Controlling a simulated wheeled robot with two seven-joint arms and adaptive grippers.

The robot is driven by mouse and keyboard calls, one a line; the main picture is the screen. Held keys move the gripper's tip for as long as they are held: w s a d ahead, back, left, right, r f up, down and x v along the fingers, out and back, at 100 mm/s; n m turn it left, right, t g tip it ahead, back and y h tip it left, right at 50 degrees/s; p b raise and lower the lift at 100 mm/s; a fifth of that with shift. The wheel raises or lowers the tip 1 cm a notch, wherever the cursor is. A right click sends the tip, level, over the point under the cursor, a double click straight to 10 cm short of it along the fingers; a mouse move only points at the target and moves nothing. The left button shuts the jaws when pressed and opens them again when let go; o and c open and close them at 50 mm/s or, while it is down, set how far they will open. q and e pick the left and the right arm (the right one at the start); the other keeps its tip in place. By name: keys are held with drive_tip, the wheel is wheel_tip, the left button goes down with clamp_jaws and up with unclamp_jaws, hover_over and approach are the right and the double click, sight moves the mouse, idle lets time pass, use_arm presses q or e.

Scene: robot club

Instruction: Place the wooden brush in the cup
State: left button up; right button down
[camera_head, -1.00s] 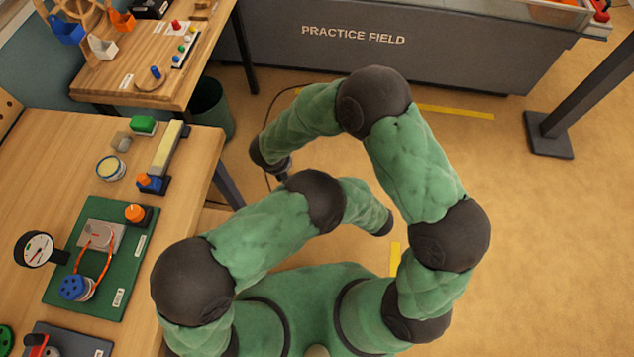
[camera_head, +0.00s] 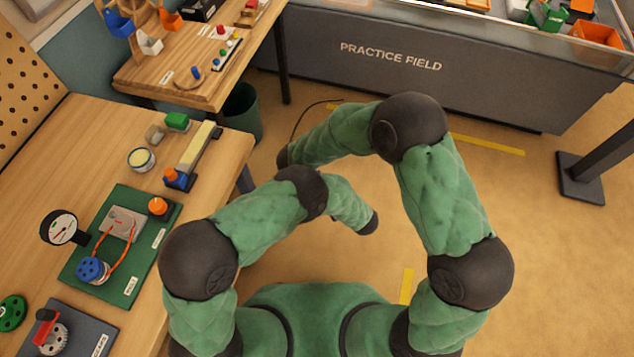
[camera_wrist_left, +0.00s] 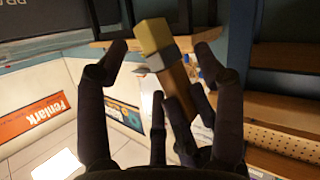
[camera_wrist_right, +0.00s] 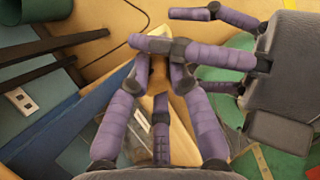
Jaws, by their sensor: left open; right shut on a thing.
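The wooden brush (camera_wrist_left: 178,84) shows in the left wrist view, with a pale yellow end and a grey band above its wooden shaft. My left gripper (camera_wrist_left: 162,52) is open, its fingers spread on both sides of the brush; whether they touch it I cannot tell. My right gripper (camera_wrist_right: 160,68) is shut on the brush, of which only a brown bit shows between the fingertips. A left gripper finger crosses close to the right fingertips in the right wrist view. In the head view both grippers are hidden. I cannot clearly identify the cup; a small grey container (camera_head: 155,134) stands on the left bench.
The left bench (camera_head: 60,130) holds a round tin (camera_head: 141,159), a green block (camera_head: 177,121), a green board (camera_head: 86,273) and a gauge (camera_head: 60,227). A second wooden table (camera_head: 160,75) and a dark bin (camera_head: 243,110) stand behind. Open floor lies to the right.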

use_arm(q)
drive_tip(key=c, duration=1.3)
drive_tip(key=shift+f, duration=0.1)
use_arm(e)
drive_tip(key=shift+r, duration=0.7)
use_arm(q)
drive_tip(key=shift+s, duration=0.1)
